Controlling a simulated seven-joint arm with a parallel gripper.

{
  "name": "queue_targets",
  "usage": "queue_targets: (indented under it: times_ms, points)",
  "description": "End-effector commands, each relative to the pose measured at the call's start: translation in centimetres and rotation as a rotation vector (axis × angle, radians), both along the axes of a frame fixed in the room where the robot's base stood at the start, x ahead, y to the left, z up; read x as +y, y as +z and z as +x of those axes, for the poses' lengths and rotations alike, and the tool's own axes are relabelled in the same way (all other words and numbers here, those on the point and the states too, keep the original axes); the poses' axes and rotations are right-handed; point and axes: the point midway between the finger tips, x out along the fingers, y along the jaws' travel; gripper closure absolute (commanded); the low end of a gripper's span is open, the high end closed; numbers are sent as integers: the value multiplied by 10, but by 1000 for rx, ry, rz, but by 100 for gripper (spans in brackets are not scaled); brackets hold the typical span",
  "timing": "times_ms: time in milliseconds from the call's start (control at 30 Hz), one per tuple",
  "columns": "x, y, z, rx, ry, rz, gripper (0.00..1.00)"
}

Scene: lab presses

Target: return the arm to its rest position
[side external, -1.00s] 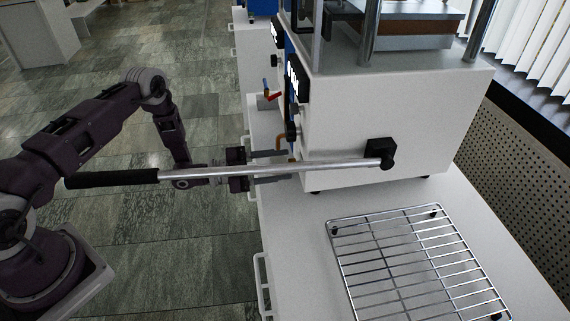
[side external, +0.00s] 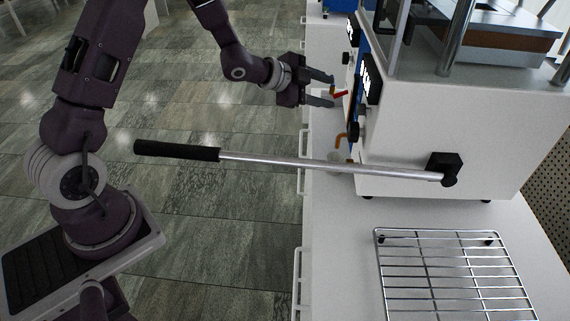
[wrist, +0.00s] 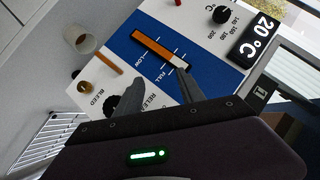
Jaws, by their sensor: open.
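My gripper (side external: 331,90) is open and empty. The fingers point at the panel. In the wrist view my gripper's two fingers (wrist: 160,92) are apart with nothing between them. I cannot tell whether a finger touches the panel. My arm is raised and bent above the floor.
A long press handle (side external: 180,151) with a black grip reaches out below my gripper. A cup (wrist: 80,38) stands near a brown spout (wrist: 104,64). A wire rack (side external: 455,275) lies on the white bench (side external: 340,260). The tiled floor at left is open.

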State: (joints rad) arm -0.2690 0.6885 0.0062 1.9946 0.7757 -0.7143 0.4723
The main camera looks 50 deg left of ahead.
Motion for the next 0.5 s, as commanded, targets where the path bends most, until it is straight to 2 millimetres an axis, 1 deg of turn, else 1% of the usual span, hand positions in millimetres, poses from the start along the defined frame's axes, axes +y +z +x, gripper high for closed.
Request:
queue_targets:
  times_ms: [33,67,100,167,200,233,267,300,367,400,500]
  points:
    - [5,38,-11,24,93,12,54]
    - [10,56,-22,52,161,8,54]
    - [14,79,-41,89,252,-7,54]
    - [17,108,-78,144,383,-50,54]
    - [17,123,-108,184,466,-89,54]
    - [15,133,-132,216,524,-124,54]
    - [12,140,-158,250,579,-165,54]
    - [6,146,-193,297,644,-220,54]
    - [-6,149,-246,375,724,-306,54]
    - [-14,147,-278,426,763,-360,54]
    - [-34,139,-340,538,822,-460,54]
